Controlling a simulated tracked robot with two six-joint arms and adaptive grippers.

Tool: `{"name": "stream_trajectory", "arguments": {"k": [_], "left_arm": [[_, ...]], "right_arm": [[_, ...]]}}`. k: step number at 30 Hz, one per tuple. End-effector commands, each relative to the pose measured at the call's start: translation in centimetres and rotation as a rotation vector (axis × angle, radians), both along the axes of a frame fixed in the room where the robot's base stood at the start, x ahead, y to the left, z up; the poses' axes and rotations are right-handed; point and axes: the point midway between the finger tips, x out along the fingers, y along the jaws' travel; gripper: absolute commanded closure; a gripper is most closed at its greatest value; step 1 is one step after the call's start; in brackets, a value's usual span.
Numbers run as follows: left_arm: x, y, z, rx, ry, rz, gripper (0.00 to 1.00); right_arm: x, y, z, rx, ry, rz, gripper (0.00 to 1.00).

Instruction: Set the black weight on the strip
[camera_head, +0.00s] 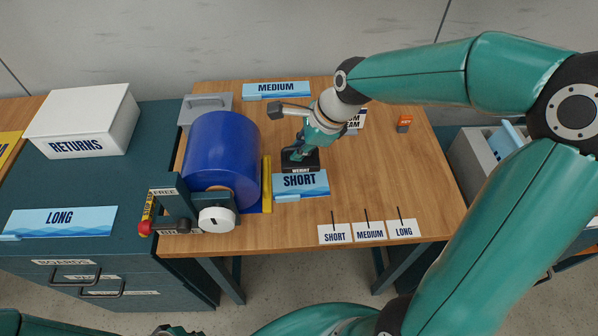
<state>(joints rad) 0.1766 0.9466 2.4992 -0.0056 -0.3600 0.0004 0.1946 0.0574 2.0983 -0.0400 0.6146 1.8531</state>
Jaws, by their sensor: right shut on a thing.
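The black weight (300,167), labelled WEIGHT, is on the table just behind the blue SHORT card (300,182). My right gripper (301,153) comes down on it from above and is shut on it. Whether the weight touches the table or hangs just above it, I cannot tell. A blue roll (222,150) lies at the table's left side. A bit of blue sheet (253,210), perhaps the strip, shows low beside the roll, next to a yellow bar (267,185). Most of the sheet is hidden. My left gripper is out of view.
A stand with a white knob (217,220) and a red-yellow handle (147,214) is at the roll's front. SHORT, MEDIUM and LONG tags (369,231) line the front edge. A small orange block (404,123) sits at right. The table's right middle is clear.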

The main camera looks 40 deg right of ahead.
Motion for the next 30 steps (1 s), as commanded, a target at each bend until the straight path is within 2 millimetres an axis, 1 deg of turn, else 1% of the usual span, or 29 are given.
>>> {"name": "stream_trajectory", "arguments": {"k": [1,4,6,11,13,19,22,30], "left_arm": [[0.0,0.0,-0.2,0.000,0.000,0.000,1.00],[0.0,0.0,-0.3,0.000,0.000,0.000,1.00],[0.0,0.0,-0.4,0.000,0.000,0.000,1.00],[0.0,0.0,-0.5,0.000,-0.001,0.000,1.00],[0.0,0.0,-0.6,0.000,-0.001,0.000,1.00],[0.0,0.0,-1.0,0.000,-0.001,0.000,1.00],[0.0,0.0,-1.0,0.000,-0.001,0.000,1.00],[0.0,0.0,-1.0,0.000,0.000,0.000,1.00]], "right_arm": [[0.0,0.0,-1.2,0.001,0.001,-0.001,1.00],[0.0,0.0,-2.8,0.000,0.000,-0.001,1.00],[0.1,0.0,-3.6,0.000,-0.002,-0.001,1.00],[0.1,0.0,-4.4,0.000,-0.002,-0.001,1.00],[0.1,-0.1,-5.0,0.000,-0.003,-0.002,1.00],[0.0,-0.1,-7.7,0.000,-0.001,-0.002,1.00],[0.0,-0.1,-8.4,0.000,-0.003,-0.003,1.00],[0.1,-0.1,-8.4,-0.001,-0.005,-0.002,1.00]]}}
